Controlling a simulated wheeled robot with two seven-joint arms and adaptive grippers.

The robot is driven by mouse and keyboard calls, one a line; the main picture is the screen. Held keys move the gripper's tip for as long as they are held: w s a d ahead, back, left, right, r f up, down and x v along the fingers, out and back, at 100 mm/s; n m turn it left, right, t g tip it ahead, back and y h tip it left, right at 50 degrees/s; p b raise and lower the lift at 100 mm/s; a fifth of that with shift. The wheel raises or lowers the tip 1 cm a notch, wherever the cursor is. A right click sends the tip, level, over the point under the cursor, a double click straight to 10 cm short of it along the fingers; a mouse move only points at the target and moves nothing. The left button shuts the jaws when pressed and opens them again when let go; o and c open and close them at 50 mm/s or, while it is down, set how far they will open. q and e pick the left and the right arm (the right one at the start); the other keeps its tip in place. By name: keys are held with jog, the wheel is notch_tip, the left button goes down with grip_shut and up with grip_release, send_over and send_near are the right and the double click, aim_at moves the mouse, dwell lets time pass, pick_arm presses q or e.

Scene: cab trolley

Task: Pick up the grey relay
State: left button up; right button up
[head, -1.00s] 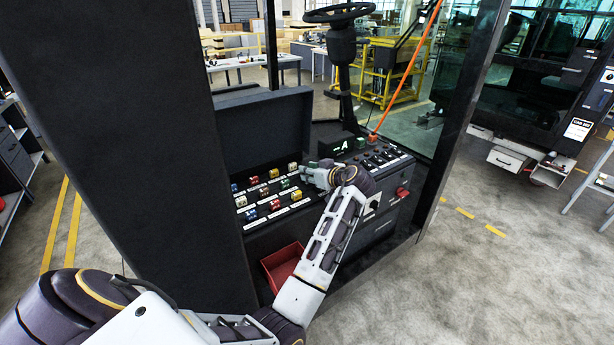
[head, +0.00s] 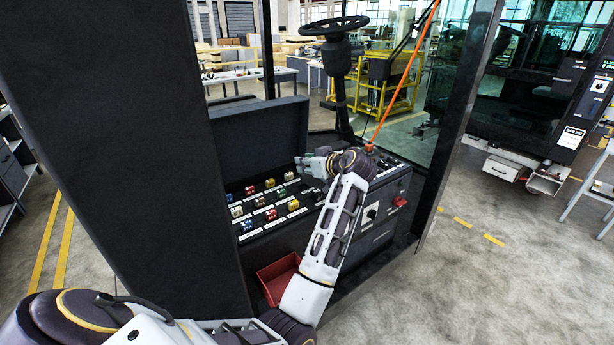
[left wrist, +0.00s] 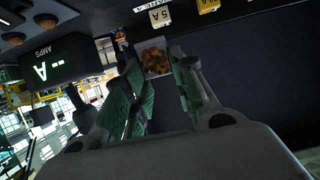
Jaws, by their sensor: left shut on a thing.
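My left gripper (head: 306,163) is above the back right part of the relay panel (head: 243,236), close to the raised dark lid. In the left wrist view its green-padded fingers are shut on the grey relay (left wrist: 154,57), a small light-grey block with a brown, copper-coloured face between the fingertips. In the head view the relay cannot be made out clearly at the gripper. Several coloured relays, yellow, red, blue and white, sit in labelled rows on the panel. My right gripper is not in view.
A red bin (head: 277,279) sits below the panel front. The raised lid (head: 262,132) stands behind the panel. A steering column (head: 338,70) and an orange cable (head: 403,78) rise behind my arm. An ammeter display (left wrist: 48,68) shows in the left wrist view.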

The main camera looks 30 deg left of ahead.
pick_arm(q)
jog(key=shift+r, duration=1.65)
jog(key=shift+d, duration=0.1)
